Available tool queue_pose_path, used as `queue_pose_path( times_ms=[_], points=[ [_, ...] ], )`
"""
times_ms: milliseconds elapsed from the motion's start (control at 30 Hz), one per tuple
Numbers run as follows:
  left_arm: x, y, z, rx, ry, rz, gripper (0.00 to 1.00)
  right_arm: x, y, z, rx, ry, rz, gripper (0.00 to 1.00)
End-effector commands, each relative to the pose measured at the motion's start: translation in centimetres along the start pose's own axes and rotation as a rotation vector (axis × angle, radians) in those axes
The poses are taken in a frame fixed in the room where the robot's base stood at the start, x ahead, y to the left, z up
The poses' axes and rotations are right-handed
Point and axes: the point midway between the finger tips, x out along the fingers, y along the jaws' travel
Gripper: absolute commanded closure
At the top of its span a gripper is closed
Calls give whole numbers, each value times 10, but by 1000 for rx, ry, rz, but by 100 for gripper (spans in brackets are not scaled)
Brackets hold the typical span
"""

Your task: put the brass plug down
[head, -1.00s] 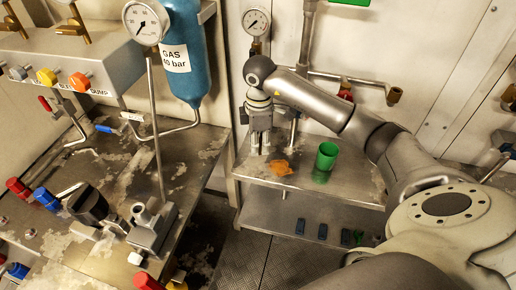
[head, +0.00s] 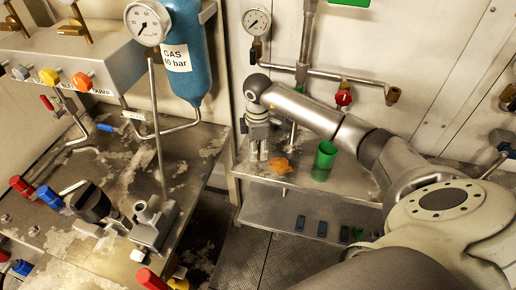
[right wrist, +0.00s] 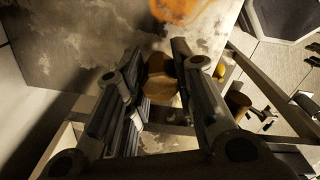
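The brass plug (right wrist: 159,80) shows in the right wrist view as a round tan piece between the fingers of my right gripper (right wrist: 158,72). It fills the gap, and the fingers appear to press on both its sides. In the head view my right gripper (head: 258,155) points down at the left part of the small steel bench (head: 300,178). The plug cannot be made out there. Whether it touches the bench top is not clear. My left gripper is not in view.
An orange cloth-like thing (head: 280,166) lies just right of the gripper, and a green cup (head: 324,160) stands farther right. A lower shelf (head: 280,215) holds several dark blocks. Pipes and a gauge (head: 257,21) are on the wall behind.

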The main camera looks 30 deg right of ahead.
Motion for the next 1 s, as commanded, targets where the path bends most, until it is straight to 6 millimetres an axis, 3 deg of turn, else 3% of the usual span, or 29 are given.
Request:
queue_pose_path(
  times_ms=[33,167,667,1000],
  points=[
    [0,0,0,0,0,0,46,0,0,0,0,-1,0,69],
    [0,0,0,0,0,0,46,0,0,0,0,-1,-1,54],
    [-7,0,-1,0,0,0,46,-9,0,0,0,-1,0,54],
    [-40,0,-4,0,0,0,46,-48,0,0,0,0,1,54]
  ],
)
